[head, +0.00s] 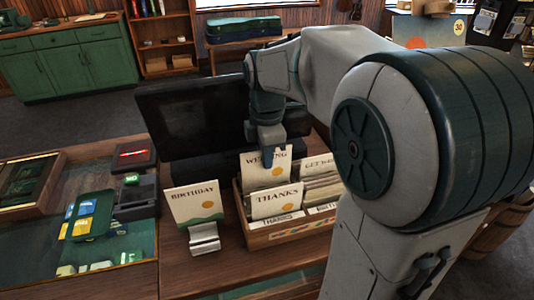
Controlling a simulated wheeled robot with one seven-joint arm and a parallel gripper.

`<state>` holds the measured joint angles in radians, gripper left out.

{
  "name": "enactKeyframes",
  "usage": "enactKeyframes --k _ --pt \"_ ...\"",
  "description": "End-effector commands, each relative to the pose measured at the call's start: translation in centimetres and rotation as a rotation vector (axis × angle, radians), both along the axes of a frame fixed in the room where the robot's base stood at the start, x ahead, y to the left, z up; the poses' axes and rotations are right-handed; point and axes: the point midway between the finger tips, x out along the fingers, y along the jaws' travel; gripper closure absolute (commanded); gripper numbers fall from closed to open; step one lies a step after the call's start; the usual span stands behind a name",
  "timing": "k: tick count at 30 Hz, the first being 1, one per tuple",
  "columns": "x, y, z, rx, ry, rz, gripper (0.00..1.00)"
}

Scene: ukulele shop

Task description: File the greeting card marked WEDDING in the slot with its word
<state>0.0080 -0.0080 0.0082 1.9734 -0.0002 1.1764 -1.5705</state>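The WEDDING card (258,174), cream with an orange sun, is upright at the back left of a wooden card box (272,238). My gripper (271,153) points down at the card's top edge. One fingertip lies in front of the card and covers part of its word; it appears shut on the card. The other finger is hidden. The THANKS card (275,203) stands in front and hides the WEDDING card's lower part. A card reading GET W… (317,166) stands at the back right. The WEDDING card's slot label and bottom edge are hidden.
A dark open case (190,120) is behind the box. A glass-topped counter section (130,240) with small packets is at left. My arm hides the right side.

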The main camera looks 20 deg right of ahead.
Motion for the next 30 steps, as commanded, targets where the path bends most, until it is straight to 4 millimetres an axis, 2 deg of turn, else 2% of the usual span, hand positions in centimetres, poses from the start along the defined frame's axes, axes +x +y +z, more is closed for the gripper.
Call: enactKeyframes --k 1,15,28,30 --pt "0.0 0.0 -0.7 0.000 0.001 0.000 1.00" --pt "0.0 0.0 -3.8 0.000 0.000 0.000 1.00" --pt "0.0 0.0 -4.1 0.000 0.000 0.000 1.00" --pt "0.0 0.0 -4.1 0.000 0.000 0.000 0.80"
